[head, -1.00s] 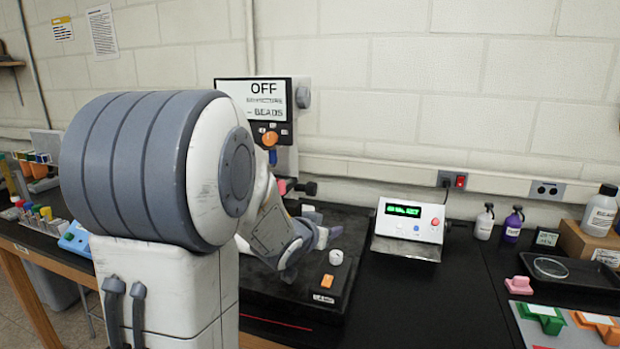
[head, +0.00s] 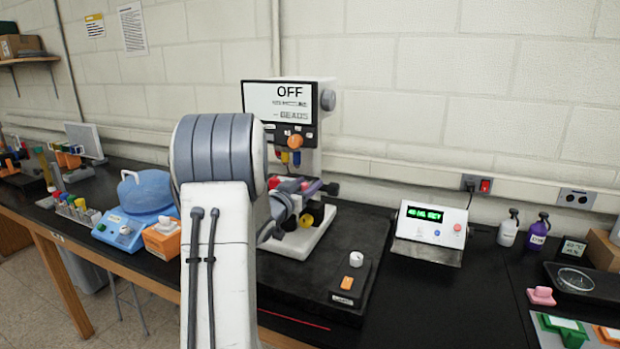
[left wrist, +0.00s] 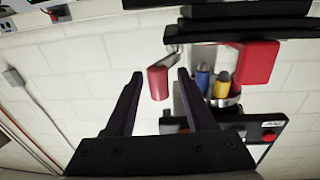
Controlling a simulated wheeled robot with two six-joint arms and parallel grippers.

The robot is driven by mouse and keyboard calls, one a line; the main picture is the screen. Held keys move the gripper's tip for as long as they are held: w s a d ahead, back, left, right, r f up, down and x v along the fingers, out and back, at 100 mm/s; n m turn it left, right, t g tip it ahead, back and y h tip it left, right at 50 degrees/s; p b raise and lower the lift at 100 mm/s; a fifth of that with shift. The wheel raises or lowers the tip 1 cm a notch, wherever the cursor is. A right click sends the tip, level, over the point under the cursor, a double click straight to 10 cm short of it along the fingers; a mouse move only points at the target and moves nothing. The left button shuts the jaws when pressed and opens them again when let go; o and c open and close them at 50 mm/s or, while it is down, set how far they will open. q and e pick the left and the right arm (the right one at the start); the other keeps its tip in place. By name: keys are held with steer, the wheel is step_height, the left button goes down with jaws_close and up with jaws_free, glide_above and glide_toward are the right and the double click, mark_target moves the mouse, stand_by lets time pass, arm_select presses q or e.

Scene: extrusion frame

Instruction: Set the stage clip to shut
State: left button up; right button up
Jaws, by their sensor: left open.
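The microscope (head: 318,130) stands at the back of the bench, its screen reading OFF. My left gripper (head: 308,188) is at its stage, largely hidden behind my own arm in the head view. In the left wrist view my left gripper (left wrist: 160,74) is open, fingers apart. A red cylindrical grip on a short metal lever (left wrist: 157,83), seemingly the stage clip, shows between the fingertips; I cannot tell if they touch it. A red block (left wrist: 258,62) lies beside the stage edge (left wrist: 250,30). The clip's position is unclear. My right gripper is out of view.
Blue (left wrist: 203,78) and yellow (left wrist: 221,85) objectives are close to the fingers. A control box with a green display (head: 430,230) stands right of the microscope. A blue centrifuge (head: 145,200) is left of my arm.

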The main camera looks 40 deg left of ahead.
arm_select(q)
steer(key=shift+w+a, duration=0.15)
steer(key=shift+w, duration=0.75)
